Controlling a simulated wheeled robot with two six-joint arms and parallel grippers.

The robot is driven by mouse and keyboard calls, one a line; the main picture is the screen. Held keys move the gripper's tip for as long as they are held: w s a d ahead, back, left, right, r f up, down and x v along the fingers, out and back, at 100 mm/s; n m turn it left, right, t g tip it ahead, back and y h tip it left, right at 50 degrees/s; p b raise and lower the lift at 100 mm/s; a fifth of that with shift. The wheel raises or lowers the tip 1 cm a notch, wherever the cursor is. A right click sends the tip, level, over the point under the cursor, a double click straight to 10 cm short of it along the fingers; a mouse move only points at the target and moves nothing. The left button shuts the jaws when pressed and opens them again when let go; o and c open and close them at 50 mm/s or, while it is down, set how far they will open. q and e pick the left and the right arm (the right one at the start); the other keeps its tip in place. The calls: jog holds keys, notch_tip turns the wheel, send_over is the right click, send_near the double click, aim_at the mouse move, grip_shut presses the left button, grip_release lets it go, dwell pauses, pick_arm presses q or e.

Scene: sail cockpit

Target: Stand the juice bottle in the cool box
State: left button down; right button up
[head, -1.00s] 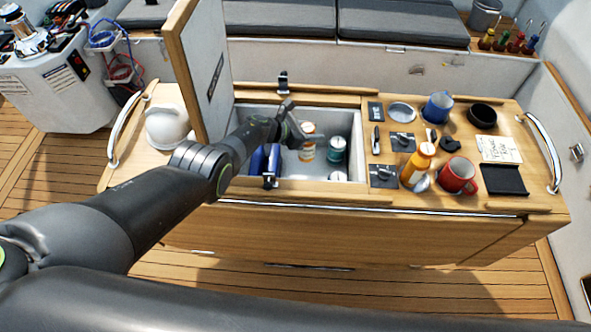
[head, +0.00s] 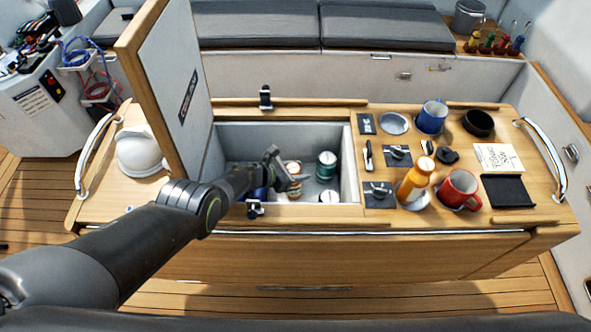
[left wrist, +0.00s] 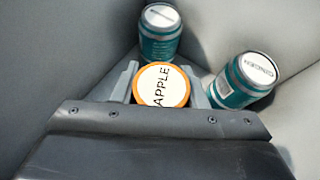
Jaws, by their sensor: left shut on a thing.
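The juice bottle (head: 293,168) is in the cool box (head: 285,132), partly hidden by my left gripper (head: 289,182) in the head view. In the left wrist view its round orange-rimmed lid (left wrist: 161,85), marked APPLE, sits between the two fingers of my left gripper (left wrist: 165,88), which is shut on it. The bottle looks about upright. Its base is hidden, so I cannot tell whether it touches the box floor. My right gripper is not in view.
A teal can (head: 326,166) and a second can (head: 328,196) stand in the box beside the bottle; something blue (head: 257,192) is partly hidden at left. The open lid (head: 165,90) rises on the left. An orange bottle (head: 415,181) and mugs stand on the table to the right.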

pick_arm(q)
jog(key=shift+s+r, duration=0.1)
jog(key=shift+s, duration=0.05)
jog(key=shift+s+b, duration=0.2)
jog(key=shift+b, duration=0.1)
jog(key=c, duration=1.1)
grip_release()
jog(key=shift+c, duration=0.2)
jog(key=shift+o, duration=1.3)
jog(key=shift+w+f, duration=0.1)
jog(key=shift+f, duration=0.1)
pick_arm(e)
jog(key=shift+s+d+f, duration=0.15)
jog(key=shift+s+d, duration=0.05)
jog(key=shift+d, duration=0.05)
pick_arm(q)
jog(key=shift+r, duration=0.15)
